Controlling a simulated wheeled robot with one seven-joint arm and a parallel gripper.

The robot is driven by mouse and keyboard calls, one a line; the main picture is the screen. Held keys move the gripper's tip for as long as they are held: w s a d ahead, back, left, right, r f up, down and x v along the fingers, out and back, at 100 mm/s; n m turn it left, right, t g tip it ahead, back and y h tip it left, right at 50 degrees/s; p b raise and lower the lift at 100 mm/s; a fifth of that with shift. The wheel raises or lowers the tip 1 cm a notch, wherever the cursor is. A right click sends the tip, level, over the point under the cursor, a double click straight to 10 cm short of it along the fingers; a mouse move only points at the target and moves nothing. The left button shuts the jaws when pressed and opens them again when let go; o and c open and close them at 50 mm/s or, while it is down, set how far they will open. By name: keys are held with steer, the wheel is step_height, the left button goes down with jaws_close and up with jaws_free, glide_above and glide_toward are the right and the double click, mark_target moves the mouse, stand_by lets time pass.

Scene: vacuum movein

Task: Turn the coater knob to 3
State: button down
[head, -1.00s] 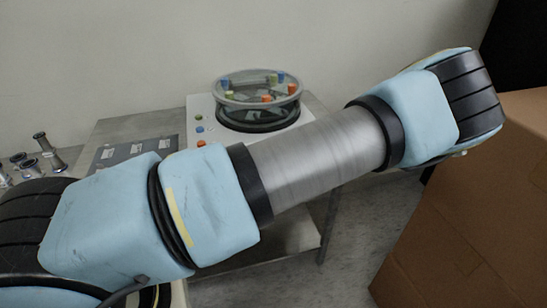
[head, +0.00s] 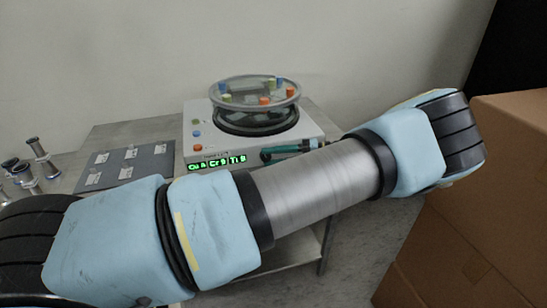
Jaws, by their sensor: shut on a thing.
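The coater (head: 196,142) is a pale box on the metal bench, with a round clear chamber (head: 255,92) on top holding several coloured pegs. Its front now shows a lit green display (head: 217,162) with small characters that I cannot read surely. Right of the display is a dark round end with a teal and black rod-like part (head: 288,150). I cannot tell whether this is the knob or something at it. My arm (head: 320,188) crosses in front and hides the lower right of the coater front.
A dark grey panel with several pale labelled pieces (head: 128,165) lies left of the coater. Several metal flanged fittings (head: 38,150) stand at the far left. A large brown cardboard box (head: 480,215) fills the right. Blue, green and orange buttons sit on the coater's left top.

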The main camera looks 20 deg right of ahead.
steer(key=c, duration=0.5)
jaws_free()
steer(key=b+v, duration=0.3)
steer(key=v, duration=0.7)
steer(key=shift+s+d+b, duration=0.15)
steer(key=shift+d+b, duration=0.15)
steer(key=shift+d, duration=0.05)
